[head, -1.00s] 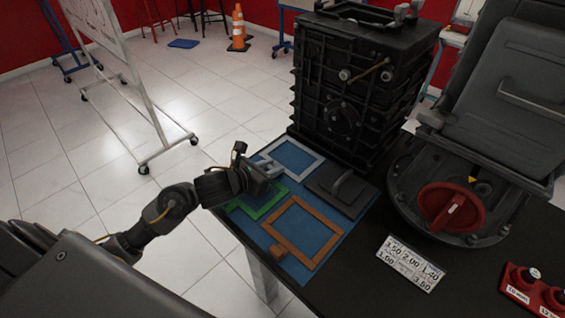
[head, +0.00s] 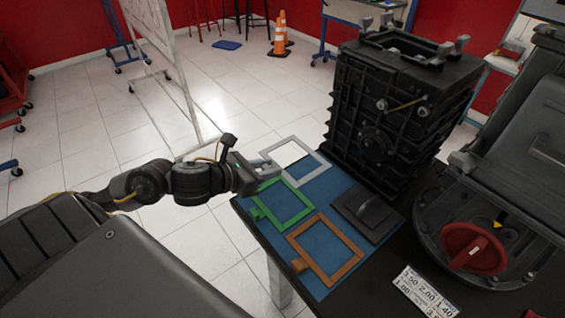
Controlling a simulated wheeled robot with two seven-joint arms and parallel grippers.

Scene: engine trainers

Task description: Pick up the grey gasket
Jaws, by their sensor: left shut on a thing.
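The grey gasket (head: 316,175) is a light square frame at the far left of the blue mat. My left gripper (head: 267,170) is shut on its left side, near the tab. White floor shows through part of the frame, so it looks raised off the mat; the height is hard to judge. My right gripper is not in view.
A green gasket (head: 301,216) and an orange gasket (head: 349,270) lie on the blue mat (head: 325,235), close to my left gripper. A dark plate with a handle (head: 368,213) lies to their right. A black engine block (head: 385,110) stands behind. Open floor lies left of the table.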

